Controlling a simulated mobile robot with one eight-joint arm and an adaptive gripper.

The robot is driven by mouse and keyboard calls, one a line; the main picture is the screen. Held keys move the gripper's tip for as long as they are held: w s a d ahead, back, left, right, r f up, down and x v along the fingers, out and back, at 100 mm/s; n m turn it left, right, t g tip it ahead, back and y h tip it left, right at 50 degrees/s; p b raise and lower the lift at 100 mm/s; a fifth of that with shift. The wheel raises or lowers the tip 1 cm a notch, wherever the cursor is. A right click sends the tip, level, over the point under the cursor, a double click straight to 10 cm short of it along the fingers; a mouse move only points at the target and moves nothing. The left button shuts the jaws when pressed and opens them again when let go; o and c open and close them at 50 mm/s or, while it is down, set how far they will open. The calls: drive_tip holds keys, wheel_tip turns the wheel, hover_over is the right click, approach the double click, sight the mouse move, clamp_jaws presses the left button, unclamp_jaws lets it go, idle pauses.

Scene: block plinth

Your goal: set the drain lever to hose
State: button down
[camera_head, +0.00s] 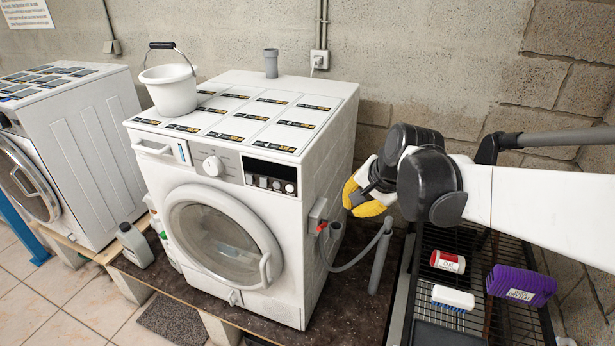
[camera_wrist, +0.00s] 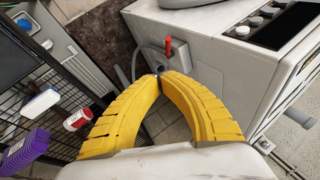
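The red drain lever (camera_head: 322,227) sits on a grey box (camera_head: 317,213) on the right side of the white washing machine (camera_head: 312,180). In the wrist view the red lever (camera_wrist: 169,47) shows just beyond my fingertips, pointing up in the picture. A grey hose (camera_head: 352,266) runs from near the box to an upright grey pipe (camera_head: 381,262). My gripper (camera_head: 350,192) has yellow fingers and is above and to the right of the lever, apart from it. In the wrist view its fingertips (camera_wrist: 159,75) meet with nothing visible between them.
A wire rack (camera_head: 512,322) at right holds a red-and-white can (camera_head: 448,261), a white brush (camera_head: 453,297) and a purple basket (camera_head: 521,285). A white bucket (camera_head: 170,92) stands on the machine. The stone wall (camera_head: 450,60) is behind.

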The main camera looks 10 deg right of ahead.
drive_tip(key=w, duration=0.1)
drive_tip(key=w+d+m, duration=0.1)
drive_tip(key=shift+w+d+m+p, duration=0.1)
drive_tip(key=shift+w+m+p, duration=0.2)
drive_tip(key=shift+w+p, duration=0.1)
drive_tip(key=shift+f, duration=0.1)
drive_tip(key=b, duration=0.4)
approach(322, 226)
drive_tip(key=w+d+f, duration=0.4)
drive_tip(key=w+f, duration=0.1)
drive_tip(key=shift+s+a+f+b, duration=0.1)
drive_tip(key=shift+a+f+b, duration=0.1)
drive_tip(key=shift+a+f, duration=0.5)
drive_tip(key=shift+s+a+f+b, duration=0.15)
drive_tip(key=shift+a+f, duration=0.35)
drive_tip(key=shift+a, duration=0.3)
